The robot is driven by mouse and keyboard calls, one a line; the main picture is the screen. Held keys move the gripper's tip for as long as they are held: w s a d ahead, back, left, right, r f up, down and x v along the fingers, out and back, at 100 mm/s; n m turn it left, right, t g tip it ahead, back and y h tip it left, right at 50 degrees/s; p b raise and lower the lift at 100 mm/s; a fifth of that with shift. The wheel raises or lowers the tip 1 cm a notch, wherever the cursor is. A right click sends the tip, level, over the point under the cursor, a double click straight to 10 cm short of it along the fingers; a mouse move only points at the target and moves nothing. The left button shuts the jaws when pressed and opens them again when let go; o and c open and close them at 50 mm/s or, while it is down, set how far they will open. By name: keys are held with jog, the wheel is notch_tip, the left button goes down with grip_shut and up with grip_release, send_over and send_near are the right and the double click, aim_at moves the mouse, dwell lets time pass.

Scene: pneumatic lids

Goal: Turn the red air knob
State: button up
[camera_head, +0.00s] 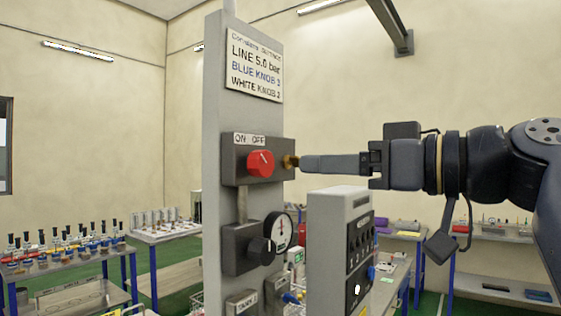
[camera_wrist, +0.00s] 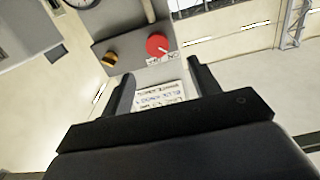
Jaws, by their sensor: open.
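The red air knob (camera_head: 260,163) sits on a dark grey valve box (camera_head: 231,170) on a tall grey panel, under an ON/OFF label. A white mark on the knob points up and to the left, toward the lettering. The knob also shows in the wrist view (camera_wrist: 157,45), ahead of the fingers, where the picture is upside down. My gripper (camera_head: 303,163) is open and empty, level with the box on its right side. In the wrist view its two fingers (camera_wrist: 163,88) stand apart, with the knob beyond them. A brass fitting (camera_head: 290,161) sticks out of the box near my fingertips.
Below the box are a black knob (camera_head: 262,247) and a round gauge (camera_head: 278,229). A grey cabinet (camera_head: 338,200) with a dark front stands under my arm. A sign (camera_head: 254,66) is on the upper panel. Benches with bottles (camera_head: 66,245) are at the left.

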aim_at(267, 162)
jog(key=p+x, duration=0.2)
jog(key=x, duration=0.6)
jog(key=shift+w+a+r+p, duration=0.1)
jog(key=shift+w+r+p, duration=0.05)
jog(key=shift+w+p, duration=0.2)
jog(key=shift+w+a, duration=0.3)
jog(key=shift+a, duration=0.3)
jog(key=shift+c, duration=0.6)
jog(key=c, duration=0.9)
jog(key=shift+o, duration=0.2)
